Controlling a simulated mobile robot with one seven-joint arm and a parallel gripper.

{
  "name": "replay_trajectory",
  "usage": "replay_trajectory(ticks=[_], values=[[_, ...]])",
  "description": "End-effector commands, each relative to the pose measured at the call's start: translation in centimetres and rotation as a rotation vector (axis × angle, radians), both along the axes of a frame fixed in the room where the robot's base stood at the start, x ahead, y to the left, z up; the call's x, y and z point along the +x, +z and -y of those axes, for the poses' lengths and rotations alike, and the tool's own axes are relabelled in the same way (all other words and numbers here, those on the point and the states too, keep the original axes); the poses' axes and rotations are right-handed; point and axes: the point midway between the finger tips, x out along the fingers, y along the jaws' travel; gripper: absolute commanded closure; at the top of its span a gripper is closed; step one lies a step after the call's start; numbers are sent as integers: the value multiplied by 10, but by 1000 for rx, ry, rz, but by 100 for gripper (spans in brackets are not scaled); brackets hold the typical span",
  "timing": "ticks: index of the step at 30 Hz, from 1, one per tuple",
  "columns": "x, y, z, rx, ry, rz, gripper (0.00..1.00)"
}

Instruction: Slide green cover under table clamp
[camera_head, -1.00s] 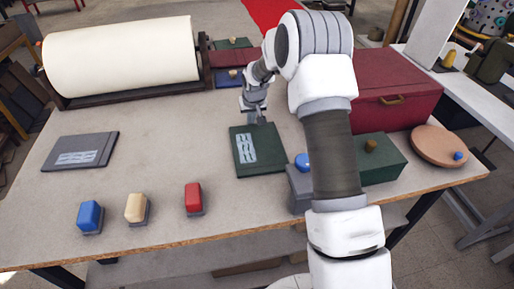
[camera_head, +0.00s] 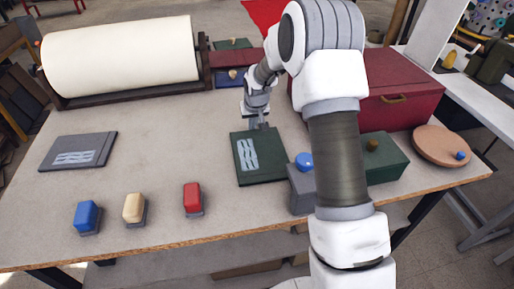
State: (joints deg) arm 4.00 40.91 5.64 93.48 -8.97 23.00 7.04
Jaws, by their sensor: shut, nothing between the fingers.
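The green cover (camera_head: 274,165), dark and flat with a pale blue wavy pattern, lies on the table near the middle. My gripper (camera_head: 258,124) points down at the cover's far edge, shut and empty; it appears to touch that edge, but exact contact cannot be told. A grey block with a blue knob (camera_head: 304,161) stands just right of the cover near the front edge, partly hidden by my arm. It may be the table clamp; its gap is not visible.
A dark green box (camera_head: 386,163) and a red case (camera_head: 402,105) stand at the right. A grey cover (camera_head: 52,158) lies left. Blue (camera_head: 87,216), cream (camera_head: 134,207) and red (camera_head: 193,198) blocks line the front. A large white roll (camera_head: 120,55) lies at the back left.

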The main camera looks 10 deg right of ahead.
Motion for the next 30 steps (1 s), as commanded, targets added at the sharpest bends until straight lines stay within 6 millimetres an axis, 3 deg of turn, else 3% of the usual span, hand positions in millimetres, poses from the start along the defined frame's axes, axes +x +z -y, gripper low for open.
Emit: replay_trajectory(ticks=[30], values=[[-29,-2,0,0,0,-3,100]])
